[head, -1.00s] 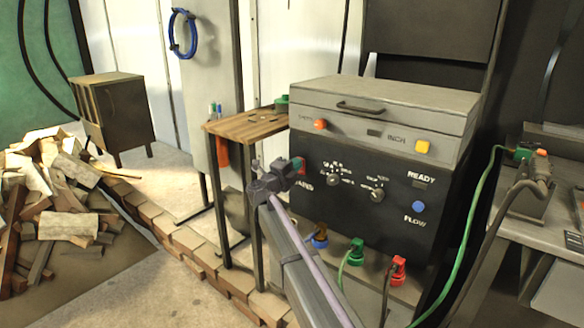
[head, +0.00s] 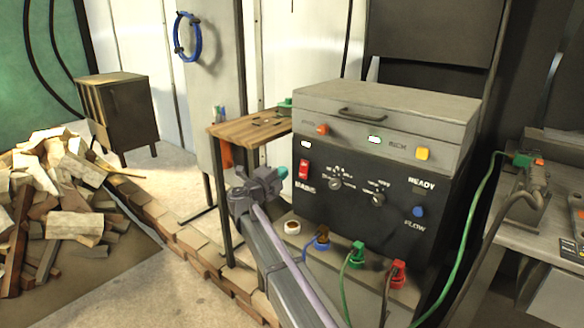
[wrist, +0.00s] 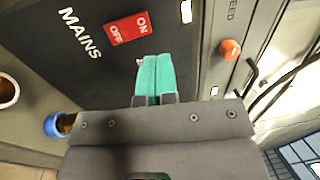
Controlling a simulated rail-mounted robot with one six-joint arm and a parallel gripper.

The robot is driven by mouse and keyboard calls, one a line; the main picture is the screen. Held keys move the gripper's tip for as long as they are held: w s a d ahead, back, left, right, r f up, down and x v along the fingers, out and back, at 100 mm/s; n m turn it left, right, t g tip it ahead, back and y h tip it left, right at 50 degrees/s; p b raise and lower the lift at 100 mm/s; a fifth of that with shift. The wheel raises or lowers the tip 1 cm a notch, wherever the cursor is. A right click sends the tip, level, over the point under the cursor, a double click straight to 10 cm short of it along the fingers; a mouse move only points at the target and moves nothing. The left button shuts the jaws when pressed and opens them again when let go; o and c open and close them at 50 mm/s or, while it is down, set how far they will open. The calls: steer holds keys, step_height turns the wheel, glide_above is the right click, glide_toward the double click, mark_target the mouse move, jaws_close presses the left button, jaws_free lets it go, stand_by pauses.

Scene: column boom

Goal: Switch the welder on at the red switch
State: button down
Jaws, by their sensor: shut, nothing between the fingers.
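The red mains switch (head: 304,169) is on the upper left of the welder's dark front panel (head: 350,215). In the wrist view the red rocker (wrist: 129,29) shows ON and OFF beside the word MAINS. Which way the rocker is tilted is hard to tell.
Cable plugs (head: 357,255) stick out below. A wooden side table (head: 250,128) stands left of the welder, and a wood pile (head: 70,190) lies far left.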

steer(key=s+a, duration=0.1)
steer(key=s, duration=0.1)
steer(key=s+a+r, duration=0.1)
steer(key=s+a, duration=0.1)
steer(key=shift+s+p, duration=0.1)
steer(key=shift+p, duration=0.2)
